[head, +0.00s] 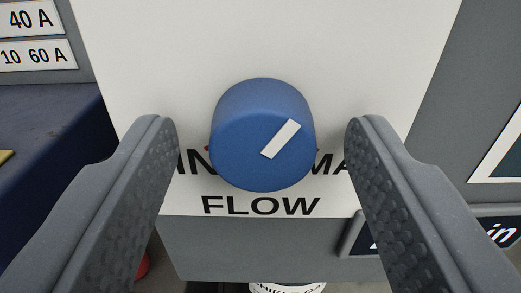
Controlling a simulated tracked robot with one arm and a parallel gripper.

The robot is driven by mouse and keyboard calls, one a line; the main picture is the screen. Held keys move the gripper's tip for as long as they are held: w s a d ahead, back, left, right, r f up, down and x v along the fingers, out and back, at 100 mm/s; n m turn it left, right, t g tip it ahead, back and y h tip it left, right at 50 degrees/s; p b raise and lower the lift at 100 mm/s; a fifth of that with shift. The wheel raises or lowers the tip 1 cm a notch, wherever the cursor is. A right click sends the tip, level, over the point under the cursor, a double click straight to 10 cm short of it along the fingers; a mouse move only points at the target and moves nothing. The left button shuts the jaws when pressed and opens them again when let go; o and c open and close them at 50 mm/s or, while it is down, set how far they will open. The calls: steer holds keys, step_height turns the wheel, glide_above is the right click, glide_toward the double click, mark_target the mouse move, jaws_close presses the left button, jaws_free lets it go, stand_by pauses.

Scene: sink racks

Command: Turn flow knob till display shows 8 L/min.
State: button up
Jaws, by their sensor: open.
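The flow knob (240,155) is a blue round knob in the middle of the head view. A white pointer mark on its face slants up to the right. It sits on a white panel (300,40) printed with "FLOW" below it; the "MIN" and "MAX" lettering is partly covered. My gripper (262,140) is open, with one grey finger on each side of the knob. Clear gaps show between the fingers and the knob. No flow display shows in this view.
White labels (35,55) reading "40 A" and "10 60 A" are at the upper left, above a dark blue surface (50,150). Part of a red object (143,266) shows at the lower left, behind my left finger.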

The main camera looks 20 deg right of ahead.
steer(key=c, duration=1)
steer(key=shift+r+m+b, duration=0.1)
steer(key=shift+m+b, duration=0.4)
steer(key=shift+m, duration=0.3)
steer(key=o, duration=1)
steer(key=shift+s, duration=0.15)
steer(key=p+v, duration=0.2)
steer(key=v, duration=1.1)
steer(key=shift+s, duration=0.25)
